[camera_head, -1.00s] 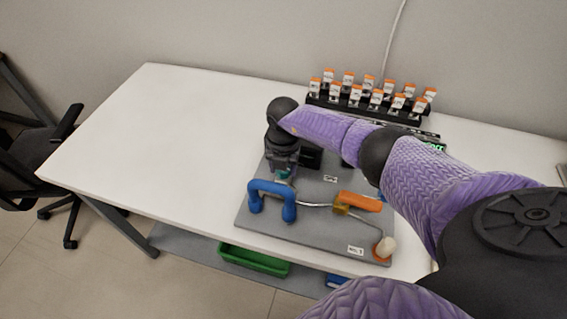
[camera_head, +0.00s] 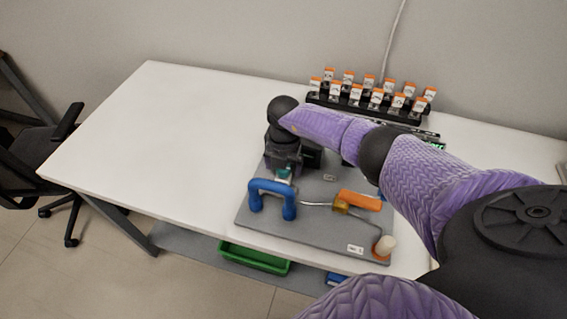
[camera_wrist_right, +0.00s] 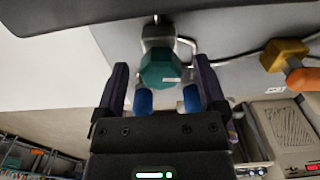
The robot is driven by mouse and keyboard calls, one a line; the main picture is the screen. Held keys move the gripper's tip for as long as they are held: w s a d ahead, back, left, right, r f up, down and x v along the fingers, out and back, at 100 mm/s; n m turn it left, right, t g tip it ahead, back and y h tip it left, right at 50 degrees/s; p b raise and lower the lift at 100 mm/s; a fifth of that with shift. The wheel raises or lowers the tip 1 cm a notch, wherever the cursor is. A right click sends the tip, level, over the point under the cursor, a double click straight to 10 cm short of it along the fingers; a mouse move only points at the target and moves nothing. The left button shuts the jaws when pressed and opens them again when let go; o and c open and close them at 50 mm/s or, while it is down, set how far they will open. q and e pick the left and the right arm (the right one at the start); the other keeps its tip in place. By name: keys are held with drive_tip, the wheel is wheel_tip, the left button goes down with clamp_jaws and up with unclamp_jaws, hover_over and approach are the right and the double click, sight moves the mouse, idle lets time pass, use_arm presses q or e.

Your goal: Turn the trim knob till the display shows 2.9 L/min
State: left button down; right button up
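A teal hexagonal knob (camera_wrist_right: 160,68) shows in the wrist view on a metal fitting. In the head view only a bit of the teal knob (camera_head: 284,173) shows under my right gripper (camera_head: 284,165). In the wrist view the two fingers of my right gripper (camera_wrist_right: 160,72) stand apart, one on each side of the knob, with a visible gap on both sides. The display (camera_head: 437,146) is a strip with green digits, mostly hidden behind my right arm; I cannot read its value. My left gripper is not in view.
A grey board (camera_head: 315,240) on the white table (camera_head: 150,130) carries a blue arched handle (camera_head: 272,187), an orange-handled valve (camera_head: 358,201) and a cream knob (camera_head: 385,245). A black rack (camera_head: 375,108) of orange-topped tags stands behind. The table's left half is clear.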

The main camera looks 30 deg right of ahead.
wheel_tip(320, 180, up, 9)
drive_tip(key=p, duration=0.3)
drive_tip(key=shift+r, duration=0.45)
